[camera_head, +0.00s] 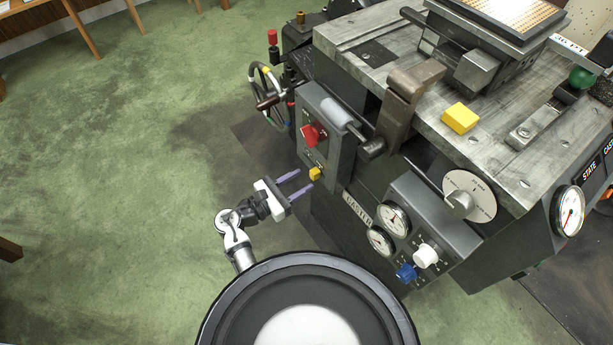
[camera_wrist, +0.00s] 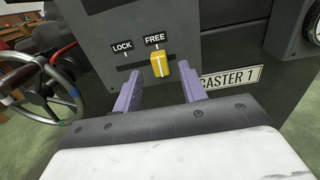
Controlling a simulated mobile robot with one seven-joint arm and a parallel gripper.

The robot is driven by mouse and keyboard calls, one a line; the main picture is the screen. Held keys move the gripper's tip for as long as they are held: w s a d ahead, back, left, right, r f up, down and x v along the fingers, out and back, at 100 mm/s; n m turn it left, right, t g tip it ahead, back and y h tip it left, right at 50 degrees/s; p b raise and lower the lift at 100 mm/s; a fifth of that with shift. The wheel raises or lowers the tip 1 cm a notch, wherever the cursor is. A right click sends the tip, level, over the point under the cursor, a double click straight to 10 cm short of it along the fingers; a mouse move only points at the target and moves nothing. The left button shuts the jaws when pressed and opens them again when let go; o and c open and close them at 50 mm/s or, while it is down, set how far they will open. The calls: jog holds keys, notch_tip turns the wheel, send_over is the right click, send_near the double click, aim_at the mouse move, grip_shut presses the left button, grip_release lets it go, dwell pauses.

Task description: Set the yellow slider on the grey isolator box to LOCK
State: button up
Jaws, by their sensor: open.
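The yellow slider (camera_wrist: 160,66) sits at the right end of a dark horizontal slot, below the FREE label (camera_wrist: 155,39). The LOCK label (camera_wrist: 122,47) is to its left. The slot is on the lower face of the grey isolator box (camera_wrist: 105,22). In the head view, the slider (camera_head: 315,174) shows low on the box (camera_head: 312,101). My gripper (camera_head: 306,179) is open, with its purple fingers pointing at the box face. In the wrist view, the two fingers stand left and right of the slider with gaps between. Contact with the box face cannot be told.
A red knob (camera_head: 313,134) is above the slider on the box. A handwheel (camera_wrist: 40,85) stands to the left. A CASTER 1 plate (camera_wrist: 230,77) is to the right. Gauges and a blue knob (camera_head: 406,272) are on a lower panel. Green floor lies open to the left.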

aim_at(315, 174)
jog(key=shift+x, duration=1.45)
jog(key=shift+c, duration=0.3)
grip_shut()
